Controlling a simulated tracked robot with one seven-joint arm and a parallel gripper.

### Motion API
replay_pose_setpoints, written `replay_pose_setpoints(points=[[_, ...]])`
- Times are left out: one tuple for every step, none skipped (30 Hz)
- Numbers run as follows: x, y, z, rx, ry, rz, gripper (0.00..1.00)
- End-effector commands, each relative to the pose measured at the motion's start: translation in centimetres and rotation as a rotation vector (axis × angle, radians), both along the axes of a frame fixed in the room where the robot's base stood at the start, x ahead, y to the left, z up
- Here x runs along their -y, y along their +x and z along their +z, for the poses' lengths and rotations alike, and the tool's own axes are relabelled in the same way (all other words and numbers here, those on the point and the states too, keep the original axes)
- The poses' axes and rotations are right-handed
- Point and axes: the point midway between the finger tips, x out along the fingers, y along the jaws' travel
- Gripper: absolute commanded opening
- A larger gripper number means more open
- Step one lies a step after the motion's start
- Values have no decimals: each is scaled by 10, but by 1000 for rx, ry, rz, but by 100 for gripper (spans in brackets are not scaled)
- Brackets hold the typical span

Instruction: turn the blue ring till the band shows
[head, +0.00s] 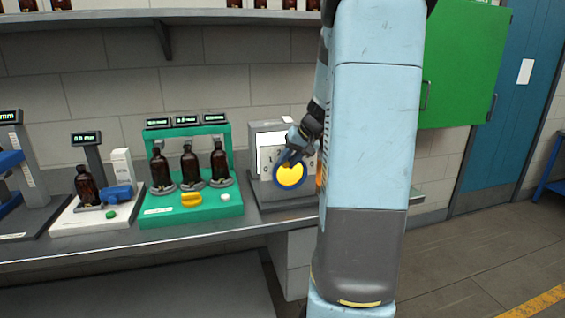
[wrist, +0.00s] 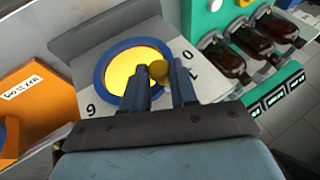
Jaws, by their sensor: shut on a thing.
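The blue ring (head: 277,184) surrounds a bright yellow disc (head: 290,175) on the front of a grey box on the bench. In the wrist view the blue ring (wrist: 98,76) sits on a pale plate (wrist: 205,82) with dark numerals around it. A small dull-yellow knob (wrist: 158,70) is at the ring's right edge. My gripper (wrist: 163,72) is shut on this knob, with one dark finger on each side. In the head view my gripper (head: 290,156) is at the ring's upper edge. The fingers hide part of the ring and disc.
A green stand (head: 160,210) with several amber bottles is left of the grey box (head: 262,128). A white scale (head: 70,218) with one bottle stands farther left. An orange box (wrist: 30,95) is close by in the wrist view. A shelf overhangs the bench.

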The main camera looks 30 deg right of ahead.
Motion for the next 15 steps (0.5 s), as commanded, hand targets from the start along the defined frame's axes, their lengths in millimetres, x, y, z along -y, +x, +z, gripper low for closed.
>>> replay_pose_setpoints(points=[[1,-1,-1,-2,2,0,0],[1,-1,-1,-1,3,0,0],[1,-1,-1,-1,3,0,0],[1,-1,-1,-2,2,0,0],[1,-1,-1,-2,2,0,0],[1,-1,-1,-1,2,-1,0],[1,-1,-1,-1,2,-1,0],[1,-1,-1,-1,1,-1,0],[1,-1,-1,-2,2,-2,29],[1,-1,-1,-2,2,-2,32],[1,-1,-1,-2,2,-2,35],[1,-1,-1,-1,1,-1,39],[1,-1,-1,-1,1,-1,42],[1,-1,-1,-1,1,-1,44],[1,-1,-1,-1,1,-2,48]])
